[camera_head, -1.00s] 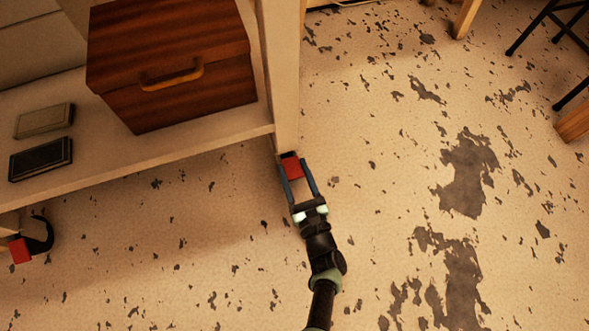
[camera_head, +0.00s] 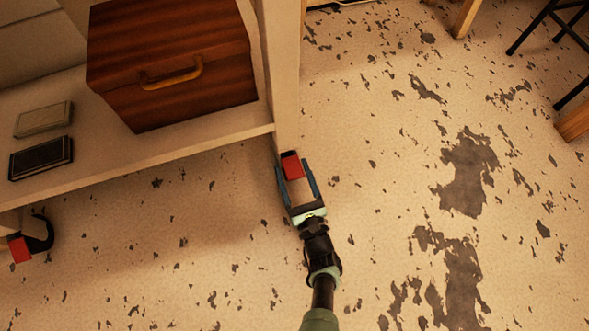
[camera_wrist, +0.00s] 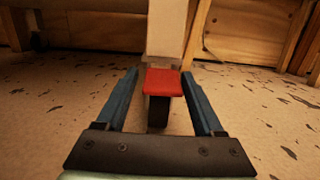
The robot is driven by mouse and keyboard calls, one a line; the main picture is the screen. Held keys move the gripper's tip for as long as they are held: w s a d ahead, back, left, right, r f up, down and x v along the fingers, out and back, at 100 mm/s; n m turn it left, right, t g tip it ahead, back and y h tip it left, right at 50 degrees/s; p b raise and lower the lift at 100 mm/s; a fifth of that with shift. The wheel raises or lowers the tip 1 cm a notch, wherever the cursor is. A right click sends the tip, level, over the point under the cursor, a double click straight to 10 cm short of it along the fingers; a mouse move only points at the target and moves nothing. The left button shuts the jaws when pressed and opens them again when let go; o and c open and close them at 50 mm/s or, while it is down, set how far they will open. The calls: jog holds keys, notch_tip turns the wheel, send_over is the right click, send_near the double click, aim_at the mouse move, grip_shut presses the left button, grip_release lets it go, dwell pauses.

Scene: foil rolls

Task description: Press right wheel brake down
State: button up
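The right wheel brake is a red pedal (camera_head: 291,164) at the foot of the shelf unit's right post, near the floor. In the wrist view the red pedal (camera_wrist: 163,82) sits centred between my fingers, above a dark wheel (camera_wrist: 158,113). My gripper (camera_head: 295,170) is open, one blue finger to each side of the pedal. I see no clear contact between fingers and pedal. My gripper (camera_wrist: 163,78) also shows from behind in the wrist view. The pedal looks level there. A second red pedal (camera_head: 20,250) is on the black wheel at the far left.
The shelf unit (camera_head: 200,150) bears a wooden box (camera_head: 185,100), a dark book (camera_head: 41,158) and a pale book (camera_head: 43,120). Its post (camera_head: 285,90) rises just beyond the pedal. The worn floor (camera_head: 390,200) to the right is clear; dark stool legs (camera_head: 545,35) stand farther off.

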jog(key=shift+o, duration=0.8)
jog(key=shift+d+r, duration=0.1)
jog(key=shift+s, duration=0.1)
jog(key=p+v, duration=0.1)
jog(key=v, duration=1)
jog(key=shift+d+p, duration=0.1)
jog(key=shift+p, duration=0.3)
jog(key=shift+v, duration=0.85)
